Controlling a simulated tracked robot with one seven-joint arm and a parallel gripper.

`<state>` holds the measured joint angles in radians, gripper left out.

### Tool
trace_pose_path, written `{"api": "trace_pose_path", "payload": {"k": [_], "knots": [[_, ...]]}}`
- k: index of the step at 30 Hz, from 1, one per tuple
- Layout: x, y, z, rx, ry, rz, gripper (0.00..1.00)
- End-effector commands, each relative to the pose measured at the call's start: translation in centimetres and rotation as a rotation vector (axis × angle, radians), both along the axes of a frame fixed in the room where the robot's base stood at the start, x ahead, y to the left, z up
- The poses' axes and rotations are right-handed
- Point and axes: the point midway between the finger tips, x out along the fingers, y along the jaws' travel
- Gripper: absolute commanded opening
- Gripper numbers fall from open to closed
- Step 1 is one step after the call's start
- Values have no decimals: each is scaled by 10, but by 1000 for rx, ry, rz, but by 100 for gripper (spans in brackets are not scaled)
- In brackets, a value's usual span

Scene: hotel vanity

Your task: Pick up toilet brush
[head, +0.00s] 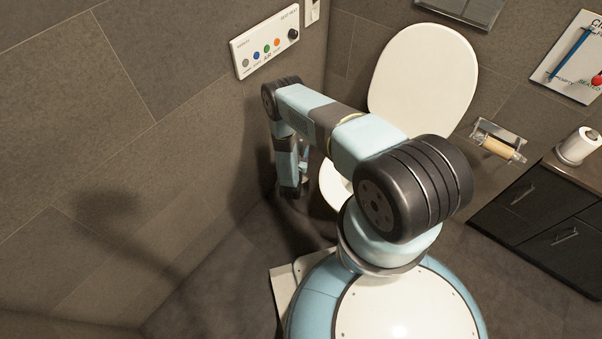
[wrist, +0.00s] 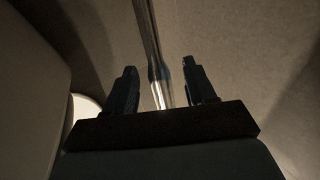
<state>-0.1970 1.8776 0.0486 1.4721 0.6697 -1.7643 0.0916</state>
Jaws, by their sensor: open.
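In the wrist view, the toilet brush shows as a slim shiny metal handle (wrist: 147,28). It runs from the top edge down between the two dark fingers of my gripper (wrist: 160,68). The fingers are apart, with a gap on each side of the handle. The brush's lower part and head are not visible. In the head view, my arm reaches down beside the toilet, and its end hangs near the wall corner. My gripper is mostly hidden there, and I cannot make out the brush.
The white toilet (head: 422,80) with its raised lid stands just right of my arm's end. A wall control panel (head: 265,42) is above the arm. A paper roll holder (head: 498,143) and a dark cabinet (head: 535,210) are at right. Floor at left is clear.

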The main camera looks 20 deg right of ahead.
Motion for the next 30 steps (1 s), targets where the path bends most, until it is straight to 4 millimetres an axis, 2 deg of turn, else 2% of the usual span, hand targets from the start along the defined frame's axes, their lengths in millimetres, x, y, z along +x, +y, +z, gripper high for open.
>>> {"api": "trace_pose_path", "payload": {"k": [3,6,13,30], "knots": [[16,-9,0,0,-2,-1,55],[23,-12,0,0,0,-1,55],[24,-13,-1,0,1,0,55],[24,-12,-1,0,1,1,0]]}}
